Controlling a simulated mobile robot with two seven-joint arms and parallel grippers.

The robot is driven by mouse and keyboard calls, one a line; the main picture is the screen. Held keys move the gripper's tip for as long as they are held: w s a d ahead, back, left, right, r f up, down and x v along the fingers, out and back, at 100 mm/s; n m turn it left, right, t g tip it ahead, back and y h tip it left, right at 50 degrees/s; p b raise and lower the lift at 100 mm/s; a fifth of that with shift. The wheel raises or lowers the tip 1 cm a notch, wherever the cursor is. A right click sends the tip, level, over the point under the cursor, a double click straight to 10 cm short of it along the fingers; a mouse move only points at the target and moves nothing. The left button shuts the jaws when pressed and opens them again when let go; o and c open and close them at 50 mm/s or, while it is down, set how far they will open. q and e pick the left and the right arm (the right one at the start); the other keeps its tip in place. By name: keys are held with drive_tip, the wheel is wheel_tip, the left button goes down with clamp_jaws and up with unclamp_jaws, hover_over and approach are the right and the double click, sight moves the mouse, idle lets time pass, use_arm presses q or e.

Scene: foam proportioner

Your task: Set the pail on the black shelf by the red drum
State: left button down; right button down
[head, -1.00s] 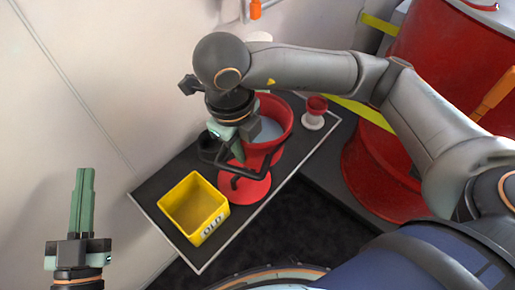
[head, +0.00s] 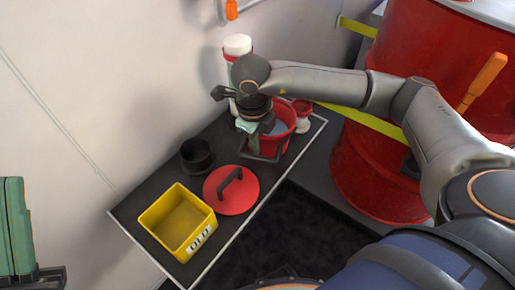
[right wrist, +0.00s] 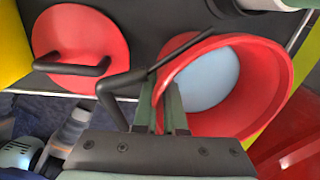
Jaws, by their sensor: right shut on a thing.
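The red pail (head: 283,141), with pale blue contents, is at the far right part of the black shelf (head: 143,206), on the side towards the red drum (head: 372,165). I cannot tell whether its base touches the shelf. My right gripper (head: 248,127) is shut on the pail at its near left side. In the right wrist view the fingers (right wrist: 165,108) are at the pail's rim (right wrist: 284,75), beside its black bail handle (right wrist: 122,92).
On the shelf are a yellow box (head: 160,214) marked OLD, a red lid (head: 231,202) with black handle, and a black cup (head: 196,156). A white bottle (head: 237,45) stands behind the arm. A small red-and-white object (head: 303,124) is close beside the pail.

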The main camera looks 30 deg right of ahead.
drive_tip(key=shift+f, duration=0.75)
drive_tip(key=shift+f, duration=0.1)
drive_tip(key=c, duration=1)
unclamp_jaws()
drive_tip(key=shift+a, duration=0.1)
